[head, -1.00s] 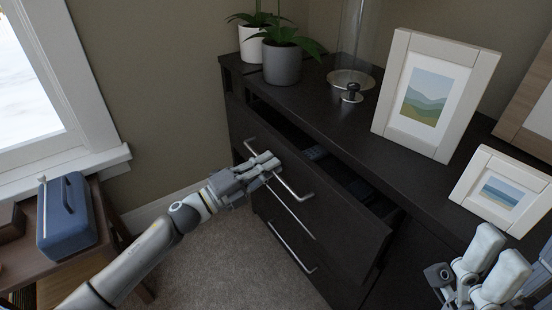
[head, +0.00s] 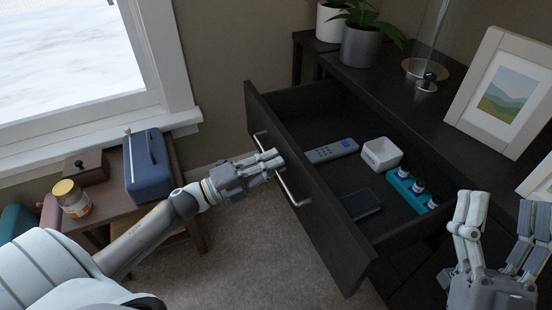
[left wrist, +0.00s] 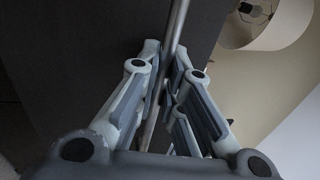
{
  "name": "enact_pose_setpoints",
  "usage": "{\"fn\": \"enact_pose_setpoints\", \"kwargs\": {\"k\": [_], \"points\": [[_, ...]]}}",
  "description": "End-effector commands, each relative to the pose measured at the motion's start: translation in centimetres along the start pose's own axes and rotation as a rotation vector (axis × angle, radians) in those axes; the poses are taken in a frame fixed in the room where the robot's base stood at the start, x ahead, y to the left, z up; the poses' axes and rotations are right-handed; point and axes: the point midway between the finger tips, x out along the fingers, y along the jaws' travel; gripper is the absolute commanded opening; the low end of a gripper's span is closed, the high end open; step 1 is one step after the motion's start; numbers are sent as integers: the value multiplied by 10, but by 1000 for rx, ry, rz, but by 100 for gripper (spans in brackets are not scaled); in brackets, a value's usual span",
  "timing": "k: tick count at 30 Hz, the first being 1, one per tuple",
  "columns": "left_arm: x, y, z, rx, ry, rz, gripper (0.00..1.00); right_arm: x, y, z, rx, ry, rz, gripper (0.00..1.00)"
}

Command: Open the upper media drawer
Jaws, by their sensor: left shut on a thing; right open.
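The upper media drawer (head: 335,240) is dark and stands pulled well out from the dark cabinet (head: 395,95). Its metal bar handle (head: 291,194) runs along the front and also shows in the left wrist view (left wrist: 177,22). My left gripper (head: 274,161) is shut on this handle, with its fingers on both sides of the bar in the left wrist view (left wrist: 167,75). The fingers hide the middle of the handle. My right gripper (head: 500,205) is open and empty, to the right of the drawer, at the lower right.
A picture frame (head: 485,125) and plants (head: 365,45) stand on the cabinet. A side table (head: 112,195) is left.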

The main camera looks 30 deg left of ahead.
Motion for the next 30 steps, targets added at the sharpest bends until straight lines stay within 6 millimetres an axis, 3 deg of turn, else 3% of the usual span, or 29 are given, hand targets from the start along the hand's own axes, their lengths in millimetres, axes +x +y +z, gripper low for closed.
{"fn": "enact_pose_setpoints", "kwargs": {"k": [11, 12, 17, 26, 30], "points": [[-1, 1, 0, -1, 1, 1, 0, 0, 0, 2, -1, -11, 0, 65], [-1, 1, 0, -1, 1, 1, 11, 0, 0, 2, -1, -11, 0, 65], [-1, 0, 0, -1, 0, 1, 31, 0, 0, 2, -1, -11, 1, 65], [-2, 0, 0, -1, 0, 0, 31, 0, 0, 1, 0, -8, 0, 65], [-11, 1, 0, -3, -2, 2, 31, 0, 0, 1, 0, -8, 0, 65]]}}
